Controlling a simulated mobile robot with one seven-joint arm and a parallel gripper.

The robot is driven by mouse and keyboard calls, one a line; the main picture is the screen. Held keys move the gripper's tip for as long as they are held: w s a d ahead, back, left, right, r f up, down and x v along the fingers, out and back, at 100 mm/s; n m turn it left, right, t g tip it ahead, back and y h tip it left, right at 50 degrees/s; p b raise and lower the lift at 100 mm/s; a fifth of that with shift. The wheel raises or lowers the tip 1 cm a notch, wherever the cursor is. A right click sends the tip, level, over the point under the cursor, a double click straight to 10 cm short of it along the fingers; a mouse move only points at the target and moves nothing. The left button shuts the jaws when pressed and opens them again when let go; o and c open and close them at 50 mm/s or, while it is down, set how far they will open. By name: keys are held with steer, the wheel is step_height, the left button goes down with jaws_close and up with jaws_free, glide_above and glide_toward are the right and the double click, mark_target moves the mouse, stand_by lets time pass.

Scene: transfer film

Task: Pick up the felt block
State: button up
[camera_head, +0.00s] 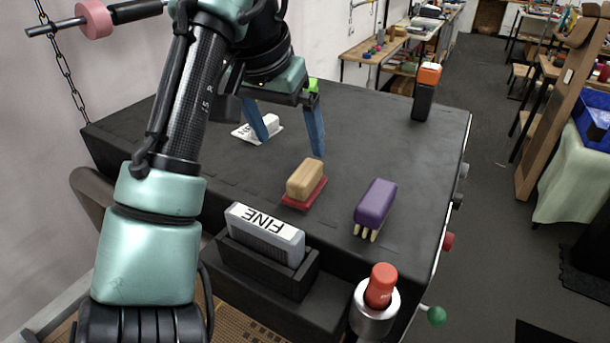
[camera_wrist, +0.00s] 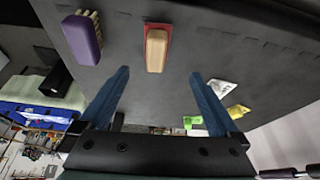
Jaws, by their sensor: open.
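A tan block with a red pad under it (camera_head: 305,180), which looks like the felt block, lies on the dark table top (camera_head: 235,178). In the wrist view the block (camera_wrist: 156,50) is ahead of the fingertips, near the middle. My gripper (camera_head: 291,148) is open, with its two blue fingers apart and nothing between them. In the head view it is above the table, behind and to the left of the block. The gripper in the wrist view (camera_wrist: 160,73) is apart from the block.
A purple brush (camera_head: 375,204) lies right of the block. A grey block marked FINE (camera_head: 265,232) sits in a dark holder in front. A white labelled piece (camera_head: 243,132) lies behind the fingers. An orange-topped black block (camera_head: 424,98) stands at the far right.

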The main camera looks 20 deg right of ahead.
mark_target(305, 172)
steer(key=p+x, duration=0.1)
steer(key=x, duration=0.4)
steer(key=shift+w+d, duration=0.1)
steer(key=shift+s+d+p+x, duration=0.2)
steer(key=shift+p+x, duration=0.5)
steer(key=shift+x, duration=0.85)
steer(key=shift+s+d+p+x, duration=0.15)
steer(key=shift+p+x, duration=0.55)
steer(key=shift+x, duration=0.8)
steer(key=c, duration=1.5)
step_height(305, 172, up, 10)
steer(key=b, duration=0.3)
